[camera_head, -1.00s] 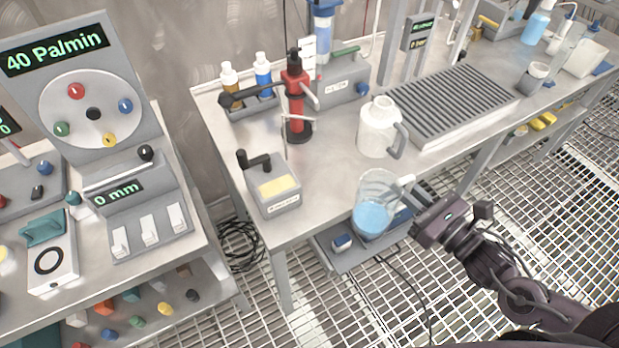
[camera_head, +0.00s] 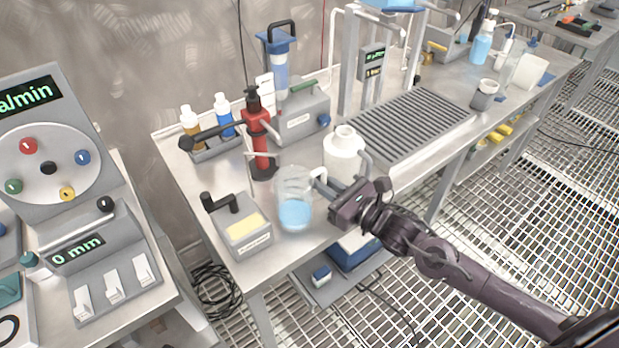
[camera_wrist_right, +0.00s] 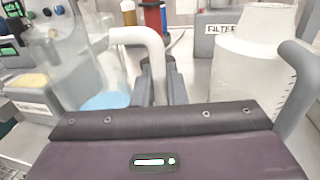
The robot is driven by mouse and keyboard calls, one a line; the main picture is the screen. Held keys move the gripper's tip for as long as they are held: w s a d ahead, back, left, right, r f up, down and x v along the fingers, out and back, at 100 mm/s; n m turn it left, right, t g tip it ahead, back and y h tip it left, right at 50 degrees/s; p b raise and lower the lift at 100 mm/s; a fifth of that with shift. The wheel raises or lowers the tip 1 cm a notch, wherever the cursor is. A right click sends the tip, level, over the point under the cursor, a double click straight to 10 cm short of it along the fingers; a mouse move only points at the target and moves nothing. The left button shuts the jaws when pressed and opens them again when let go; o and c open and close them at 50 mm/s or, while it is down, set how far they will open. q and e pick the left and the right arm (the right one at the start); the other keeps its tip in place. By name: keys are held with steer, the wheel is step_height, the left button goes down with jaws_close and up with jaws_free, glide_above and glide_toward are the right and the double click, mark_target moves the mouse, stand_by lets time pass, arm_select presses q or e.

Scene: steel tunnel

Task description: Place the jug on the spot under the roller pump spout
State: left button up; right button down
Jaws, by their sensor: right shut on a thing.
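The clear jug (camera_head: 293,183) holds blue liquid (camera_head: 295,215) and is upright. My right gripper (camera_head: 325,190) is shut on its white handle, which also shows between the fingers in the right wrist view (camera_wrist_right: 155,62). The jug appears over the front of the steel bench; whether its base touches the top is unclear. Behind it stands a red pump (camera_head: 258,140) with a black lever and a pale spout arm. A grey box with a black crank (camera_head: 240,228) sits left of the jug; its label is too small to read. I cannot tell which is the roller pump, nor see a marked spot. My left gripper is out of view.
A white lidded jug (camera_head: 343,150) stands right behind my gripper, close to it. A grey ribbed tray (camera_head: 415,125) lies further right. Bottles in a rack (camera_head: 215,140) and a grey filter box (camera_head: 303,115) stand at the back. A console (camera_head: 70,170) is at left.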

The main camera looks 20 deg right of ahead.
steer(key=shift+w+a+r, duration=0.15)
steer(key=shift+w+a, duration=0.2)
steer(key=shift+w, duration=0.2)
steer(key=x, duration=0.3)
steer(key=shift+p, duration=0.3)
steer(key=shift+s+f, duration=0.1)
steer(key=shift+f, duration=0.75)
steer(key=shift+s+d, duration=0.1)
steer(key=shift+f, duration=0.2)
steer(key=c, duration=1.5)
jaws_free()
steer(key=shift+o, duration=0.2)
